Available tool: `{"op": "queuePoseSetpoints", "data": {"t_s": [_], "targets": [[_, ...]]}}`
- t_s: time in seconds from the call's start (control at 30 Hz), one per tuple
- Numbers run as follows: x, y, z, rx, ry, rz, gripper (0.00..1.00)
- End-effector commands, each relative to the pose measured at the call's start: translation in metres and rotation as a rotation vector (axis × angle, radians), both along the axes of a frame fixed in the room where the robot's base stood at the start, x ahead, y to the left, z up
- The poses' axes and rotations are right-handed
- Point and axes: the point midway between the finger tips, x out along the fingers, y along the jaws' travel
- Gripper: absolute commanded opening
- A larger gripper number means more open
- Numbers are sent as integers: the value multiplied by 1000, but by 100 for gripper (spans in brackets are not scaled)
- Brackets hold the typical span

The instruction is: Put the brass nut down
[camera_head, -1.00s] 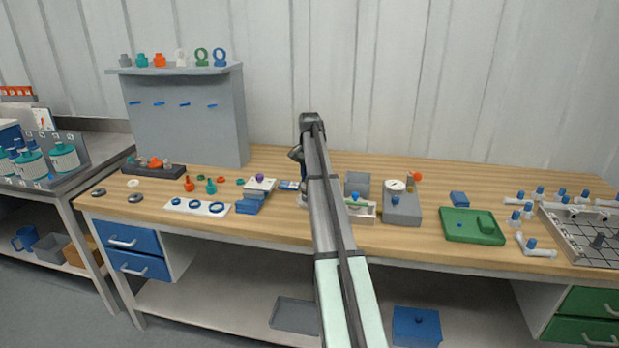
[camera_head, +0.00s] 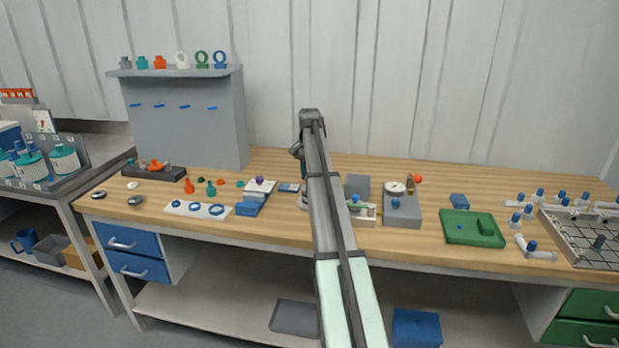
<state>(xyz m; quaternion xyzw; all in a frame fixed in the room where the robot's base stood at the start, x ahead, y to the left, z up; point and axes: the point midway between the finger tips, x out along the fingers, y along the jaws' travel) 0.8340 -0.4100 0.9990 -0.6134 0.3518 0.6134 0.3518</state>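My arm reaches up from the bottom centre over the wooden bench (camera_head: 400,237), and its wrist bends down at the top near the middle of the bench. My gripper (camera_head: 298,153) is small and dark here, mostly hidden behind my own arm links. I cannot tell whether its fingers are open or shut. I cannot make out the brass nut in this view; it may be hidden by the arm or too small to see.
Left of my arm are a blue block (camera_head: 250,207), a white strip with blue rings (camera_head: 197,208) and small coloured fittings. Right of it stand a grey gauge box (camera_head: 402,211) and a green tray (camera_head: 472,228). A grey panel (camera_head: 188,125) rises at the back left.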

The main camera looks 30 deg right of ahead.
Motion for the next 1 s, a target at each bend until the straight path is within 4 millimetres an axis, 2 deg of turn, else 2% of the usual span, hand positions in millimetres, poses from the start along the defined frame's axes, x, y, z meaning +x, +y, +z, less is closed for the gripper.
{"op": "queuePoseSetpoints", "data": {"t_s": [0.37, 0.57, 0.77, 1.0], "targets": [[-3, -5, 11, 0, 0, -6, 0], [-16, -35, 6, 3, 6, -44, 0], [-23, -85, -3, 8, 15, -126, 0], [-15, -93, -4, 4, 11, -349, 0]]}}
